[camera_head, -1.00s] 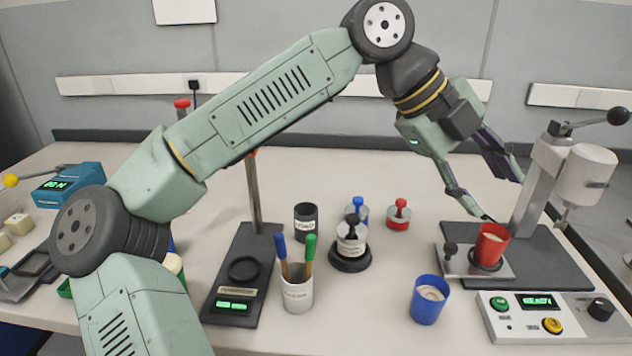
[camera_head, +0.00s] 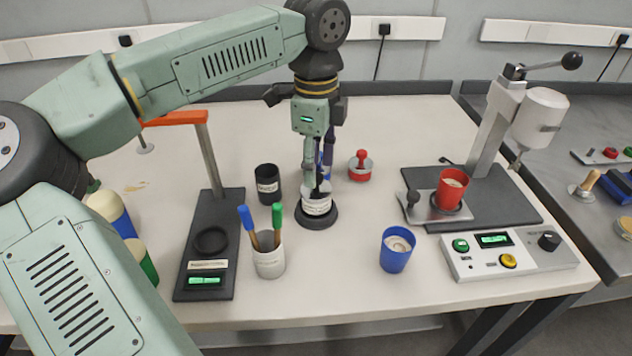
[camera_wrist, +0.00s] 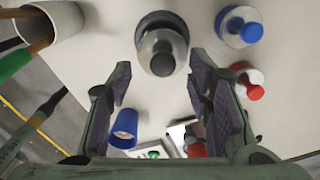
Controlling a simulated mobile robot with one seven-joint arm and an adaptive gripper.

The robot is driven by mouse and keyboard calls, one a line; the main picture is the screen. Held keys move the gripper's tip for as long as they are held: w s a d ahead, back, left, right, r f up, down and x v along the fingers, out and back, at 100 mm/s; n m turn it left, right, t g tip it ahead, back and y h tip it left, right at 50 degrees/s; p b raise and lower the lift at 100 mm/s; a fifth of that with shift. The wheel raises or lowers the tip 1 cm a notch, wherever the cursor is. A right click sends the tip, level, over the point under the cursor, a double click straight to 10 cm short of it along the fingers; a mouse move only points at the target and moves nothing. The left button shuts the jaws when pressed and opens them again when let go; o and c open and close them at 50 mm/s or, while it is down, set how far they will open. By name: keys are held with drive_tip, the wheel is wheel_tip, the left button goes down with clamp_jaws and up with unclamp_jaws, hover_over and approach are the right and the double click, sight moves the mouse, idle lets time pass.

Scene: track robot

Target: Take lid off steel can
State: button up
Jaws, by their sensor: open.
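The steel can (camera_head: 317,206) stands upright on a black round base at the middle of the table. In the wrist view the can (camera_wrist: 160,38) shows from above, with a black knob on its lid (camera_wrist: 162,64). My gripper (camera_head: 318,178) is above the can, pointing down, and its fingers hide most of the lid in the head view. In the wrist view my gripper (camera_wrist: 161,72) is open and empty, with the can and knob showing between and beyond the fingertips. I cannot tell whether a finger touches the lid.
A red-knobbed lidded can (camera_head: 360,168) and a blue-knobbed one (camera_wrist: 239,27) stand close by. A dark cup (camera_head: 268,184), a marker cup (camera_head: 269,262) and a blue cup (camera_head: 396,252) surround the can. A press with a red cup (camera_head: 450,190) stands right.

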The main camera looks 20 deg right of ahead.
drive_tip(key=shift+w+d+f+p, duration=0.1)
drive_tip(key=shift+f+p, duration=0.25)
drive_tip(key=shift+f, duration=1.45)
clamp_jaws()
